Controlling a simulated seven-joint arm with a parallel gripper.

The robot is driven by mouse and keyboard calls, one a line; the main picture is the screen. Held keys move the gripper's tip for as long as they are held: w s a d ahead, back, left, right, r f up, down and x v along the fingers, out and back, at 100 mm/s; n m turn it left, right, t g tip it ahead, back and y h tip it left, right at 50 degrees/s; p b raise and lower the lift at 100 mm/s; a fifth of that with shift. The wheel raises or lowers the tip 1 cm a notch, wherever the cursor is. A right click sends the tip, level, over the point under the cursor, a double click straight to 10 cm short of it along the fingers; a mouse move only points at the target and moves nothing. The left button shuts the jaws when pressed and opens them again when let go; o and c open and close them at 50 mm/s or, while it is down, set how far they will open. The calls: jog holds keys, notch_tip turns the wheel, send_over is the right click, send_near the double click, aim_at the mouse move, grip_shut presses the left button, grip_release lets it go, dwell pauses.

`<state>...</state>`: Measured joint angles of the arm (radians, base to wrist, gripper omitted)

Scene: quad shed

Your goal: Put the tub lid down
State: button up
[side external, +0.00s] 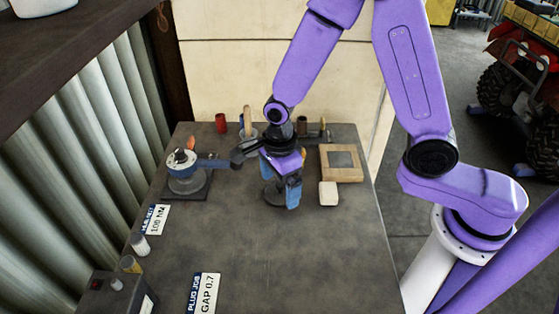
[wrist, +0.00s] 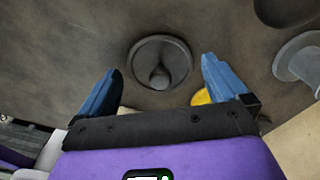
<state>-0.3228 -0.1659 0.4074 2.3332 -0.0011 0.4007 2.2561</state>
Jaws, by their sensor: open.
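The tub lid (wrist: 176,48) is a dark round disc with a raised rim and a central knob, lying flat on the table in the wrist view. In the side external view the lid (side external: 271,194) shows partly beneath my gripper. My gripper (side external: 282,196) points down over it with blue fingers. In the wrist view the gripper (wrist: 161,70) is open, with one finger at each side of the lid and a visible gap to it. Nothing is held. The exact height of the fingertips above the table cannot be told.
A round metallic device (side external: 186,180) on a dark square base stands left. A wooden frame (side external: 326,172) and a white block (side external: 328,194) lie right.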

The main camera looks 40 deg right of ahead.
aim_at(280, 185)
notch_tip(280, 185, up, 11)
jog(key=s+d+r+n, duration=0.1)
jog(key=s+d+n, duration=0.4)
jog(key=s+n, duration=0.5)
jog(key=s+d+r+n, duration=0.1)
jog(key=s+d+n, duration=0.5)
jog(key=n, duration=1.6)
jog(key=s, duration=0.4)
jog(key=shift+d+n, duration=0.3)
jog(key=shift+n, duration=0.1)
